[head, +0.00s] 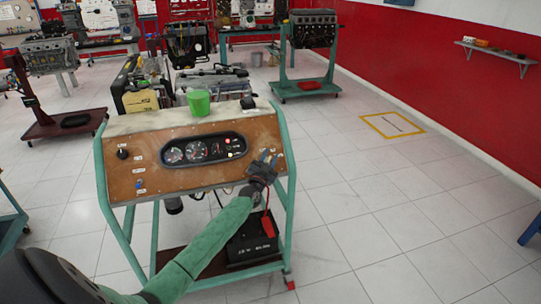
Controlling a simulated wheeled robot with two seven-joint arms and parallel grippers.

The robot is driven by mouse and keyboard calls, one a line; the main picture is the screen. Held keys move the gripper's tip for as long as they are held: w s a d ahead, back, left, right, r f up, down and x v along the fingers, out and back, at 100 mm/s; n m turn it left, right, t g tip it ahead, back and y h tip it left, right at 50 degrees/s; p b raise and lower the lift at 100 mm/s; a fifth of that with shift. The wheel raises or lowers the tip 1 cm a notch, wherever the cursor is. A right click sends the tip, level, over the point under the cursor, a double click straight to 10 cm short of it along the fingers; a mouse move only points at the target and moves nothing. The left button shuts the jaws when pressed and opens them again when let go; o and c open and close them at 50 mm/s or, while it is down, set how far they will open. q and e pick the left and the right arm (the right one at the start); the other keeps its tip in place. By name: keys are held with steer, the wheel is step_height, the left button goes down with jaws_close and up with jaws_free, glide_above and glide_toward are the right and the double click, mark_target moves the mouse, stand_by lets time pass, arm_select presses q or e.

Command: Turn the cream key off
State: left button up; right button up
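The engine trainer's brown control panel (160,172) faces me, tilted on a green frame. My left gripper (266,160) is at the panel's right end, right of the dark gauge cluster (204,149). It covers the spot it reaches to. I cannot make out the cream key; small pale and bluish shapes show around the fingertips, too small to name. Whether the fingers are open or shut on something cannot be told. A red tag-like thing (268,223) hangs below the gripper. My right gripper is not in view.
A green cup (199,102) stands on the ledge above the panel. A black knob (122,154) is at the panel's left. A black battery (252,246) sits on the low shelf. Other engine stands are behind. The tiled floor at right is clear.

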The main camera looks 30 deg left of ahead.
arm_select(q)
steer(key=shift+w+r, duration=0.15)
steer(key=shift+w, duration=0.3)
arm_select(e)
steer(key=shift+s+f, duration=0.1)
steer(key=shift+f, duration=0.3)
arm_select(q)
jaws_close()
